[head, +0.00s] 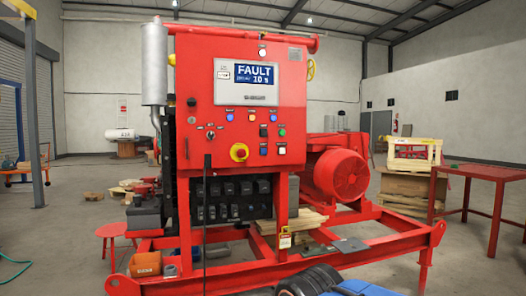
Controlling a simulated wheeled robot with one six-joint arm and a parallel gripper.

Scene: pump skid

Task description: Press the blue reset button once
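The red control panel (205,75) stands upright on the pump skid. Its display (246,81) reads FAULT and 10 s. Several small coloured controls sit below the display. A blue one (230,116) is at the upper left of this group, another blue one (272,118) at the upper right, and a third (263,151) lower down. Their labels are too small to read, so I cannot tell which is the reset button. A red emergency stop on a yellow ring (239,152) is at the lower left of the group. My gripper cannot be made out in this view.
A selector switch (210,133) is left of the buttons. A red motor (341,174) and the skid's red frame (245,277) extend right and below. A red table (480,174) stands at right. Dark and blue parts at bottom centre are unclear. Open floor lies left.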

